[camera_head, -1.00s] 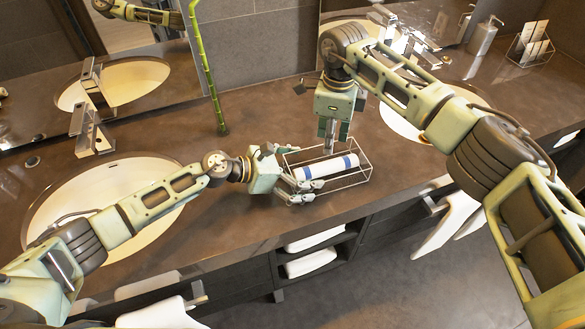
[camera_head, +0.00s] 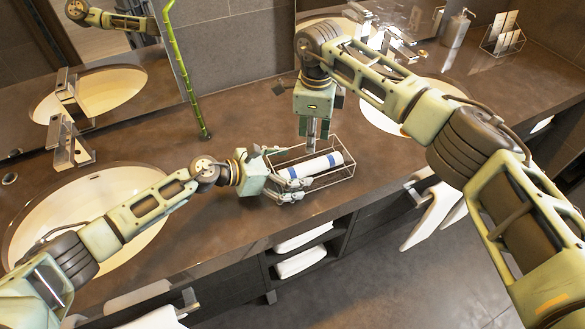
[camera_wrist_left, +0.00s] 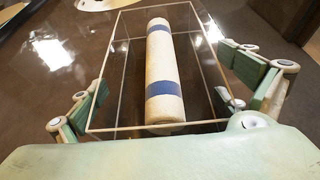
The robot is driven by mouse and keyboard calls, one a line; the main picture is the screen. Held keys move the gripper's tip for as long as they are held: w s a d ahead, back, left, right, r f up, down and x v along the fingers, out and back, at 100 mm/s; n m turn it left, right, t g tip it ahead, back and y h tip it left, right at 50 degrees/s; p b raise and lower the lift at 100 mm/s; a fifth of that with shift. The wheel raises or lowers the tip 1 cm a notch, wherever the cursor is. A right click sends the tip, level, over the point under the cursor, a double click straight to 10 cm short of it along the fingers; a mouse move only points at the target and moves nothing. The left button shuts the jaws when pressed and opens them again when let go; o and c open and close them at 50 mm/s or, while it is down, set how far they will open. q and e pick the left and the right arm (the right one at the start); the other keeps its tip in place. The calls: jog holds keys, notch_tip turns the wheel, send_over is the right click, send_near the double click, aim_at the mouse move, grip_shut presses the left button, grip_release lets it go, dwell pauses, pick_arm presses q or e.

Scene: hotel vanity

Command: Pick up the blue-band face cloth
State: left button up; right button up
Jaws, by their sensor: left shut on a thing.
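The blue-band face cloth (camera_head: 318,165) is a white roll with blue bands. It lies in an open wire basket (camera_head: 335,180) on the brown counter. In the left wrist view, the cloth (camera_wrist_left: 161,65) lies lengthwise inside the basket (camera_wrist_left: 112,75), pointing away from me. My left gripper (camera_head: 288,188) is at the basket's near left end. Its fingers (camera_wrist_left: 165,105) are on either side of the basket, shut on it, not on the cloth. My right gripper (camera_head: 312,132) points down just behind the basket, beside the cloth; its fingertips are too small to judge.
A sink (camera_head: 85,215) lies to the left and another (camera_head: 400,110) behind my right arm. A thin green stalk (camera_head: 187,70) stands behind the basket. Folded white towels (camera_head: 302,262) sit on shelves below the counter. A soap dispenser (camera_head: 457,28) stands at the back right.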

aim_at(306, 166)
jog(key=shift+o, duration=1.4)
jog(key=f+n, duration=0.2)
jog(key=f, duration=0.1)
jog(key=s+a+f+n+t, duration=0.1)
jog(key=f+n, duration=0.1)
jog(key=f, duration=0.1)
jog(key=f+n+y, duration=0.1)
jog(key=f+n, duration=0.2)
jog(key=f, duration=0.1)
jog(key=shift+s+a+t, duration=0.15)
jog(key=shift+s+t, duration=0.1)
jog(key=shift+t, duration=0.15)
jog(key=shift+c, duration=0.3)
jog(key=shift+r, duration=0.1)
jog(key=c, duration=0.7)
jog(key=shift+o, duration=0.2)
